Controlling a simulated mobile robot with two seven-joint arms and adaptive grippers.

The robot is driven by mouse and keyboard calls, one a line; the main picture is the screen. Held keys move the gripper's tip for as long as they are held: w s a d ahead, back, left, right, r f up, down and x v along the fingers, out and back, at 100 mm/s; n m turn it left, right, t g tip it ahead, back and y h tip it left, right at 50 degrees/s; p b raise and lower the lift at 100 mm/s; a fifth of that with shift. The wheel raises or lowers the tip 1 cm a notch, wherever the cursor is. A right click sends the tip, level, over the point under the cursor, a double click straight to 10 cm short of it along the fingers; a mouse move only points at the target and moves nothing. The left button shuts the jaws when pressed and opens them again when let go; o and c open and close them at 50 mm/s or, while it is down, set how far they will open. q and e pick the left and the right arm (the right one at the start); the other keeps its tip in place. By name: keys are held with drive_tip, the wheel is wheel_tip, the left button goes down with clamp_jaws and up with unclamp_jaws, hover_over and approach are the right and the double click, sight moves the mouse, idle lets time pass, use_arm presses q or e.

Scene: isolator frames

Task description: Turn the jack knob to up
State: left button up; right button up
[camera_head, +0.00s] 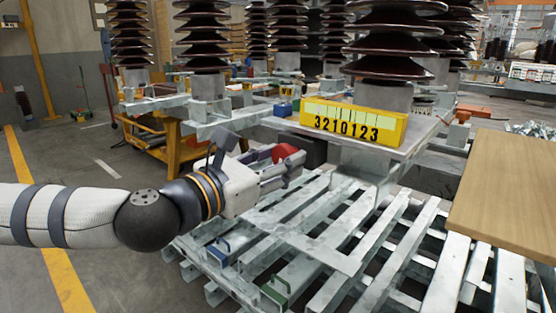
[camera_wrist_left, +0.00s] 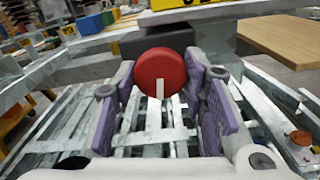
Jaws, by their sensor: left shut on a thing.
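The red jack knob (camera_head: 289,152) sits on a dark block (camera_head: 312,150) under the edge of a metal plate. In the left wrist view the knob (camera_wrist_left: 159,70) is a round red disc seen face on. A short white mark on it runs from about its middle down to its lower edge. My left gripper (camera_head: 284,164) comes in from the left and is shut on the knob. In the wrist view its purple-padded fingers (camera_wrist_left: 162,78) stand on the left and right sides of the knob. My right gripper is not in view.
A yellow block marked 3210123 (camera_head: 353,123) stands on the metal plate above the knob. Slatted metal frames (camera_head: 330,250) lie below my arm. A wooden board (camera_head: 510,190) is at the right. Tall ribbed insulators (camera_head: 204,40) stand behind. Open floor lies at the left.

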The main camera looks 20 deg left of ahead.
use_arm(q)
drive_tip(key=o, duration=1.2)
drive_tip(key=shift+c, duration=0.2)
drive_tip(key=v, duration=0.7)
drive_tip(key=shift+s, duration=0.25)
